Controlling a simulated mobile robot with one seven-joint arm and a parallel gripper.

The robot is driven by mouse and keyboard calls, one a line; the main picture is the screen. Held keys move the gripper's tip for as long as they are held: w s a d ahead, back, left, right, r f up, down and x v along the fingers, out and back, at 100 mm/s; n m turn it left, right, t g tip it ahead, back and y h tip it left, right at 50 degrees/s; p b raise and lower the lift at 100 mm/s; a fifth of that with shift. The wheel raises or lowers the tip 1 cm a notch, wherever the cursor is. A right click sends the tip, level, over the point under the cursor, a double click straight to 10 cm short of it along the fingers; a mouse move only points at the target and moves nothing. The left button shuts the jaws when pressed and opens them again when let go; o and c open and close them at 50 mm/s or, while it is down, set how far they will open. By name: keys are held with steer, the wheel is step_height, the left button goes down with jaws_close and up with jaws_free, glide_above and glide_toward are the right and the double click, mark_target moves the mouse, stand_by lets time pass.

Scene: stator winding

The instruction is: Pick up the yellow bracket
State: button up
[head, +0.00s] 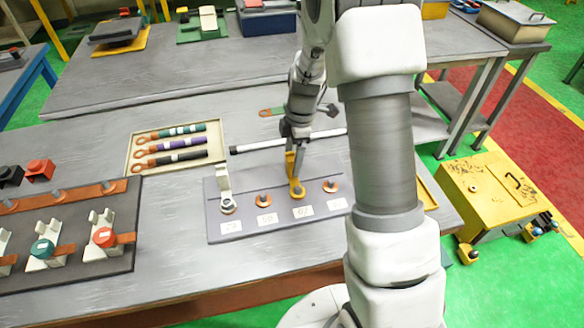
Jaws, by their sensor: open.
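The yellow bracket (297,187) stands upright on the grey plate (245,184), at one of its labelled posts. Its ring end is low at the post and its upper part rises to my gripper. My gripper (295,152) is open, pointing down, with its fingers around or right beside the bracket's top. I cannot tell whether a finger touches it. A white bracket (224,185) stands at the left post of the same plate. The two other posts carry only small orange pieces.
A tray (127,167) with several coloured cable-like parts lies left of the plate. A white rod (275,143) and a green-handled tool (272,112) lie behind. A dark board (122,250) with clamps is at left. My arm covers the right side.

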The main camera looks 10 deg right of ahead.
steer(key=shift+a+f, duration=0.15)
steer(key=shift+f, duration=1.3)
jaws_close()
steer(key=shift+r, duration=0.1)
steer(key=shift+w+r, duration=0.1)
steer(key=shift+r, duration=0.35)
steer(key=r, duration=0.2)
steer(key=d+r, duration=0.1)
steer(key=shift+r, duration=0.35)
steer(key=s+d+r, duration=0.3)
steer(key=d+r, duration=0.3)
steer(key=d, duration=0.4)
steer(key=shift+s+r+b, duration=0.15)
steer(key=shift+s+b, duration=0.05)
steer(key=shift+b, duration=0.2)
